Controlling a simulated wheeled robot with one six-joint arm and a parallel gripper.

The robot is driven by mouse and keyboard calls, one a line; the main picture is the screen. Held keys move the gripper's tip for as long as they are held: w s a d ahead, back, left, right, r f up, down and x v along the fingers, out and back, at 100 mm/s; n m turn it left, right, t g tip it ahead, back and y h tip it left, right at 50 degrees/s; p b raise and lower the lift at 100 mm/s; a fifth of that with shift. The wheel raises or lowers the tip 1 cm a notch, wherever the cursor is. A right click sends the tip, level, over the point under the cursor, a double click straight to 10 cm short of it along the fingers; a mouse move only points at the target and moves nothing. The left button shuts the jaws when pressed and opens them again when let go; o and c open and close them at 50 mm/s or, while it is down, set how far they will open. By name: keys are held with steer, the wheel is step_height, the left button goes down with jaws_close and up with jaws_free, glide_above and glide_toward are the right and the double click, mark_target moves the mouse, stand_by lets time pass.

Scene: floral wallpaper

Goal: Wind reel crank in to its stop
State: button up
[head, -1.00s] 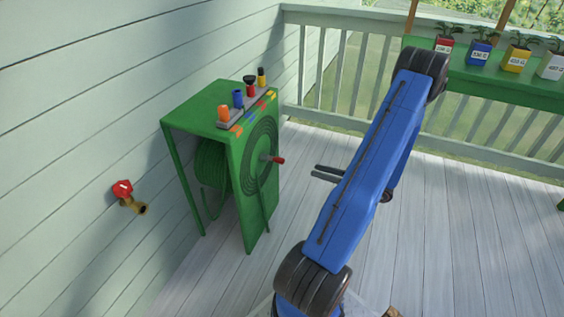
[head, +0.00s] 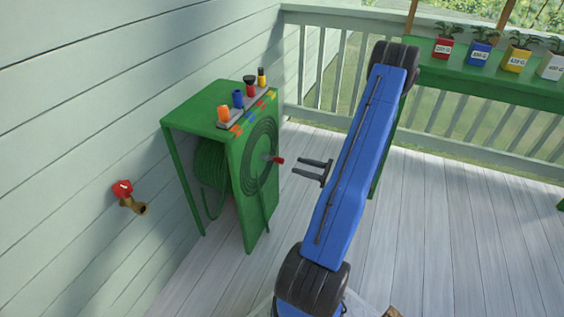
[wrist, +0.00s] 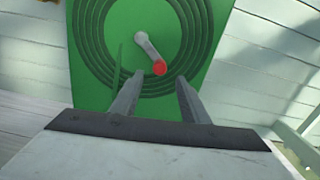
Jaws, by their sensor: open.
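The green hose reel cabinet (head: 228,160) stands against the left wall. Its front panel carries a dark spiral around the crank, and green hose (head: 208,165) is coiled inside. The crank has a grey arm (wrist: 147,46) and a red knob (head: 278,160). In the wrist view the arm slants down to the right and the red knob (wrist: 160,68) lies at its lower end. My gripper (head: 307,166) is open and empty, to the right of the knob and apart from it. In the wrist view my gripper's fingers (wrist: 160,88) point at the panel, with the knob just beyond them.
Several coloured nozzles (head: 238,98) stand on the cabinet top. A tap with a red handle (head: 122,188) is on the left wall. A green shelf (head: 480,78) with several coloured plant pots stands by the railing. The plank floor at right is clear.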

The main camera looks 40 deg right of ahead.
mark_target(284, 161)
steer(key=x, duration=0.9)
steer(key=shift+w, duration=0.15)
jaws_close()
